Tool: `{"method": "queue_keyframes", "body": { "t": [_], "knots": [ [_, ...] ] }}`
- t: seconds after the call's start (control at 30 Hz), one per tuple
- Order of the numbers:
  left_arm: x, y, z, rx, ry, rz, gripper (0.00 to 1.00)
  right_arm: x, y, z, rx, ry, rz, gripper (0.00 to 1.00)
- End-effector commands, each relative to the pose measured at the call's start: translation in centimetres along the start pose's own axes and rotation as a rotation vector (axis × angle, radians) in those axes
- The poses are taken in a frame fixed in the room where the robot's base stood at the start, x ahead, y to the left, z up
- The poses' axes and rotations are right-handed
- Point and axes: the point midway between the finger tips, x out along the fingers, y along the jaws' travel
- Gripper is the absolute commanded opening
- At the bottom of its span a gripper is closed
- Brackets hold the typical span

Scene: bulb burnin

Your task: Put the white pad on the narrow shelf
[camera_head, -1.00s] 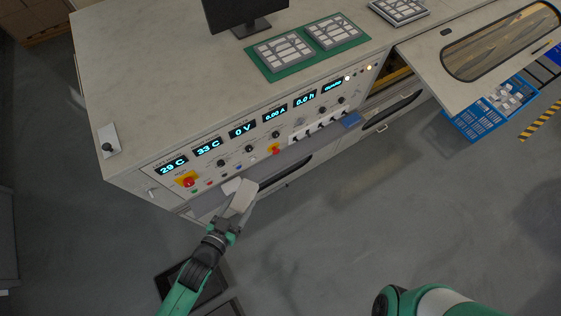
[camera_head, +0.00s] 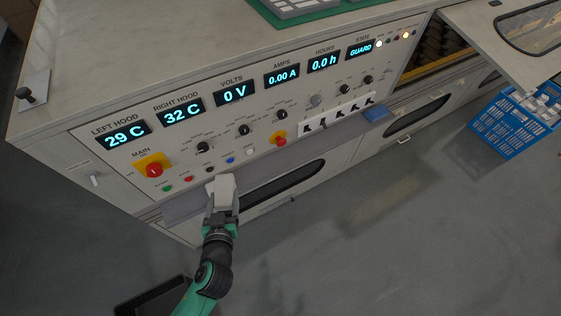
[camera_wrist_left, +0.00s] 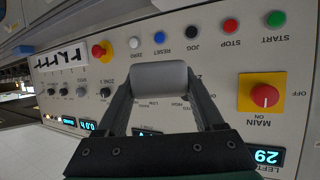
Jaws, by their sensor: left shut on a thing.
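The white pad (camera_head: 223,188) is a small pale block in the fingertips of my left gripper (camera_head: 221,205). It is at the left part of the narrow shelf (camera_head: 290,155), a grey ledge along the front of the console below the buttons. I cannot tell whether the pad touches the shelf. In the left wrist view the pad (camera_wrist_left: 160,75) is between the two fingers, in front of the button panel. My right gripper is not in view.
The red main knob (camera_head: 153,170) and several buttons and switches are just above the ledge. A blue crate (camera_head: 516,122) stands at the right.

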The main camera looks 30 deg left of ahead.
Motion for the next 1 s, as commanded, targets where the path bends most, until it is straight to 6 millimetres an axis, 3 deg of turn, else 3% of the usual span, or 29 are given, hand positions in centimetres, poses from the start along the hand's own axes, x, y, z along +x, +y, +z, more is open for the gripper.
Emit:
{"method": "queue_keyframes", "body": {
  "t": [0.23, 0.37, 0.47, 0.53, 0.7, 0.83, 1.0],
  "knots": [
    [0.0, 0.0, -0.1, 0.001, 0.000, 0.001, 0.15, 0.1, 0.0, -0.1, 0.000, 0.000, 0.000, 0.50],
    [0.5, -0.8, 0.8, -0.002, -0.001, -0.002, 0.15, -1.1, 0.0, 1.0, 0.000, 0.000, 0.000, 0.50],
    [1.3, -2.5, 2.0, -0.005, 0.002, -0.004, 0.15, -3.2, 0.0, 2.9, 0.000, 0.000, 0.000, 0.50],
    [1.9, -4.7, 2.6, -0.006, -0.001, -0.009, 0.15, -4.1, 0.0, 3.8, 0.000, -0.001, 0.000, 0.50],
    [3.0, -9.5, 3.4, -0.005, -0.002, -0.011, 0.15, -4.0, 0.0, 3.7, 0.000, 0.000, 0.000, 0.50],
    [4.6, -11.7, 6.3, -0.003, -0.004, -0.006, 0.15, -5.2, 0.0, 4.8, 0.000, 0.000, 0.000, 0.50],
    [5.6, -13.2, 7.8, 0.000, -0.001, 0.000, 0.15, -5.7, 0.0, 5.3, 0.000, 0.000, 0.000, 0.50]
  ]
}}
